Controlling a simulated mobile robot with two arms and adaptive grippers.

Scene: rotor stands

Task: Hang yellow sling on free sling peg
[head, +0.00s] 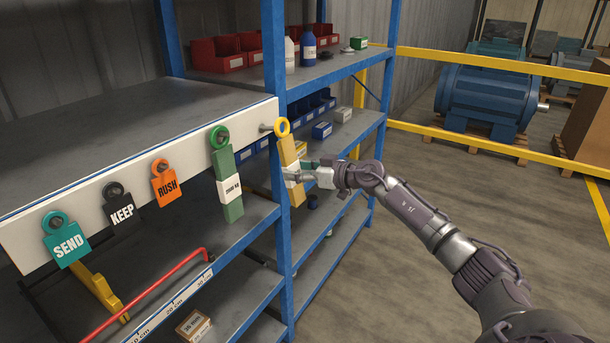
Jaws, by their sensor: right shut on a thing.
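The yellow sling (289,156) is upright, with its round eye at the top. My right gripper (298,175) is shut on the strap below the eye, from the right side. The eye is at the tip of a bare peg (265,127) at the right end of the white board (92,190). I cannot tell whether the peg tip is inside the eye or just beside it. A green sling (226,178) with a white label hangs on the peg to the left. My left gripper is out of view.
Tags reading RUSH (165,184), KEEP (118,208) and SEND (65,242) hang farther left on the board. A blue shelf post (274,80) stands right behind the sling. Shelves hold red bins (217,54) and bottles.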

